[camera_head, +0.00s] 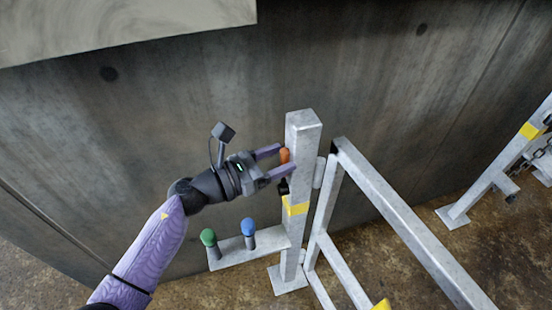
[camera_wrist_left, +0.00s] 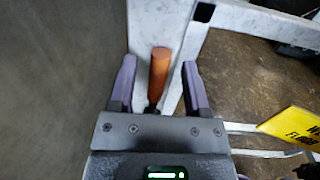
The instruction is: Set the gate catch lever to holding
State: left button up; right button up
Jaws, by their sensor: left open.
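The gate catch lever has an orange handle (camera_head: 284,156) on the left side of the grey metal gate post (camera_head: 304,135). In the left wrist view the orange handle (camera_wrist_left: 159,72) stands between the two fingers, with a gap on both sides. My left gripper (camera_head: 277,162) is open around the handle, its purple fingers reaching to the post. In the left wrist view the gripper (camera_wrist_left: 159,82) hides the lever's lower end. My right gripper is not in view.
A bracket (camera_head: 236,252) with a green knob (camera_head: 208,237) and a blue knob (camera_head: 248,227) sits below my left gripper. The metal gate frame (camera_head: 400,220) is right of the post. A concrete wall (camera_head: 150,100) stands behind. A yellow sign (camera_wrist_left: 295,127) shows at the right.

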pick_arm(q)
grip_shut()
dwell(1.4)
